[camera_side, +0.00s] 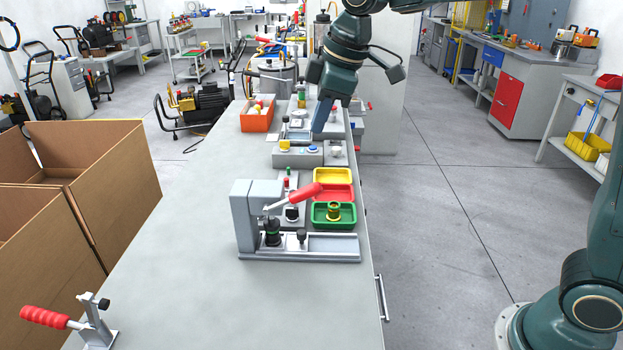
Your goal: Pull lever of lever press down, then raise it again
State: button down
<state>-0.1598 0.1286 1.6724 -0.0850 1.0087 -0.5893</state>
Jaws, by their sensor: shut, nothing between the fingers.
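The lever press (243,215) stands on the grey table, a grey block column on a flat base plate. Its lever with a red handle (305,194) points right and slightly upward. A black press head (272,232) sits beside the column, above the base. My gripper (322,122) hangs from the arm over the far part of the table, beyond the press and well apart from its lever. It is shut, and I see nothing held in it. The exact fingertips are small and hard to make out.
Green (334,214), red (333,190) and yellow (331,175) trays lie just behind the press. Test fixtures (297,153) stand below my gripper. A clamp with a red handle (45,317) is at the near left. The table left of the press is clear. Cardboard boxes (110,170) stand left of the table.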

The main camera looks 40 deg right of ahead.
jog(key=shift+w+a+f+n, duration=0.25)
jog(key=shift+w+a, duration=0.1)
jog(key=shift+w, duration=0.25)
jog(key=shift+w+a+f+n, duration=0.2)
jog(key=shift+w+a+n, duration=0.1)
jog(key=shift+w, duration=0.3)
send_over(297, 191)
jog(key=s, duration=0.1)
jog(key=f, duration=1.1)
jog(key=shift+a+f, duration=0.15)
jog(key=shift+a, duration=0.1)
jog(key=shift+s+d+f, duration=0.15)
jog(key=shift+d+f, duration=0.3)
jog(key=shift+f, duration=0.4)
